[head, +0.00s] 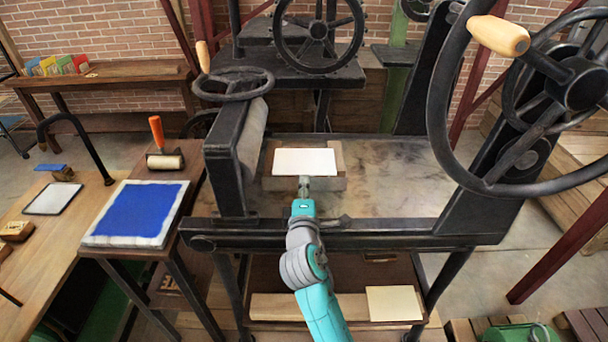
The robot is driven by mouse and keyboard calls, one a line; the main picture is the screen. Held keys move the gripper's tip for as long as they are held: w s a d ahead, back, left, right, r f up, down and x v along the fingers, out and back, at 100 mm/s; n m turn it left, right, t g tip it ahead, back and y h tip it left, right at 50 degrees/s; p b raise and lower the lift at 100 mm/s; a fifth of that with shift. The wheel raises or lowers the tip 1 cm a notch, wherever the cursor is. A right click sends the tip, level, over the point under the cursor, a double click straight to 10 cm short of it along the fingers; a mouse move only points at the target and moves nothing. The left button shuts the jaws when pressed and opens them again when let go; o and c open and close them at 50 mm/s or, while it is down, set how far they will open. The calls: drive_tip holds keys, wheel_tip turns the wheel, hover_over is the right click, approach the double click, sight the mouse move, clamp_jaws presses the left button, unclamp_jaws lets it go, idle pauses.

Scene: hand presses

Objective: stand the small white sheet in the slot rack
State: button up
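A small white sheet (304,161) lies flat, or is held flat, over a tan block (339,158) on the bed of the middle press. My gripper (304,181) is at the sheet's near edge, pointing away from me. Its fingers are small and seen from behind, so I cannot tell whether they grip the sheet or only sit beside it. What looks like the slot rack (135,71) stands on a wooden bench at the back left. Blue, yellow, green and red cards (58,65) stand upright in its left part; its right part looks empty.
The black press roller frame (226,165) rises left of the sheet, and a large handwheel (447,120) is at the right. A blue-inked slab (137,212) and an orange-handled roller (161,145) are on the left. A cream sheet (394,303) lies on the lower shelf.

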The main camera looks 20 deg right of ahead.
sight(304, 169)
drive_tip(key=shift+x, duration=1.85)
drive_tip(key=shift+d, duration=0.1)
clamp_jaws()
drive_tip(key=shift+r, duration=0.1)
drive_tip(key=shift+r, duration=1.45)
drive_tip(key=s+a+r, duration=0.2)
drive_tip(key=s+r, duration=0.1)
drive_tip(key=s, duration=0.3)
drive_tip(key=shift+s, duration=0.35)
